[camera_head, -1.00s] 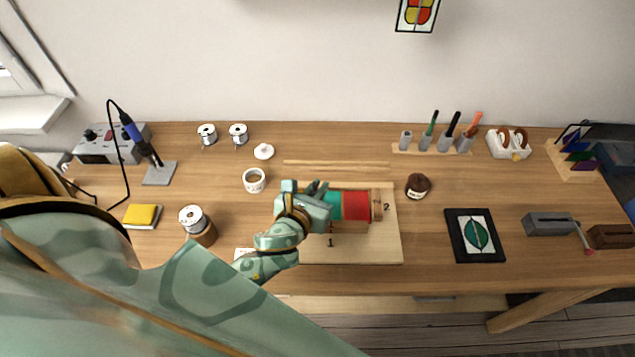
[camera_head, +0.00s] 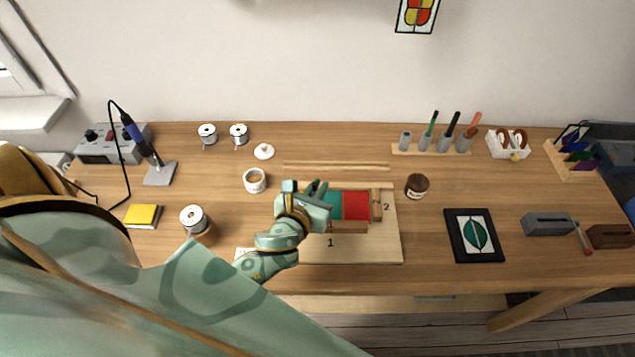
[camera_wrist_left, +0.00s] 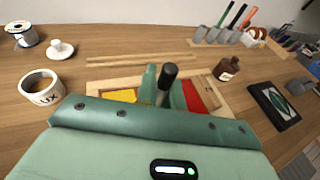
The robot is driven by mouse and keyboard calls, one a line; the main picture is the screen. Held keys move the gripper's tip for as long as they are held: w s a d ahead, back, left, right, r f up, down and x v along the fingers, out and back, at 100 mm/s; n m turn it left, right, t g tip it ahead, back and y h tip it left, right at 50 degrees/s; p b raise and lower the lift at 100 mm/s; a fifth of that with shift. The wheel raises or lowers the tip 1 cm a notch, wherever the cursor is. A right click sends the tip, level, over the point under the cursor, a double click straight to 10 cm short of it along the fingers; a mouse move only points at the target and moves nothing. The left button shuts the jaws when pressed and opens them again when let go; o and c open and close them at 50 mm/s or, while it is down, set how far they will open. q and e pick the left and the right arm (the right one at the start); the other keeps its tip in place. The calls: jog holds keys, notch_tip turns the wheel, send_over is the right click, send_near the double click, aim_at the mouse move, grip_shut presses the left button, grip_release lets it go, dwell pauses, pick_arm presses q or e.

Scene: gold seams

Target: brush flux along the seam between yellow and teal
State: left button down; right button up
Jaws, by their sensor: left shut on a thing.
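My left gripper (camera_head: 318,193) is over the left part of a framed glass panel on a pale wooden board (camera_head: 385,250). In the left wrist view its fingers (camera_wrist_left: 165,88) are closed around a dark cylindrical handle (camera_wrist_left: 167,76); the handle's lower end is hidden. A yellow piece (camera_wrist_left: 121,96) lies left of the fingers and a red piece (camera_wrist_left: 194,96) right of them. In the head view the teal piece (camera_head: 335,205) shows right of the gripper, beside the red piece (camera_head: 356,205). The yellow–teal seam is hidden by the gripper. My right gripper is not in view.
An open white flux pot (camera_head: 254,181) stands left of the board, its lid (camera_head: 264,151) behind it. A brown bottle (camera_head: 417,185) stands right of the board. Wooden strips (camera_head: 337,165) lie behind. A soldering iron (camera_head: 134,132) stands far left.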

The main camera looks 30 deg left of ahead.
pick_arm(q)
jog(key=shift+f, duration=0.3)
dwell(1.2)
jog(key=shift+w+a+p, duration=0.3)
jog(key=shift+w+a, duration=0.15)
jog(key=shift+w, duration=0.25)
jog(key=shift+w+a+p, duration=0.3)
jog(key=shift+w+a, duration=0.15)
jog(key=shift+w, duration=0.3)
jog(key=shift+w+a+p, duration=0.3)
jog(key=shift+w+a, duration=0.15)
jog(key=shift+w, duration=0.25)
jog(key=shift+w+a, duration=0.1)
jog(key=shift+w+a+p, duration=0.2)
jog(key=shift+w+a, duration=0.2)
jog(key=shift+w, duration=0.3)
jog(key=shift+w+a+p, duration=0.15)
jog(key=shift+w+a, duration=0.25)
jog(key=shift+w, duration=0.3)
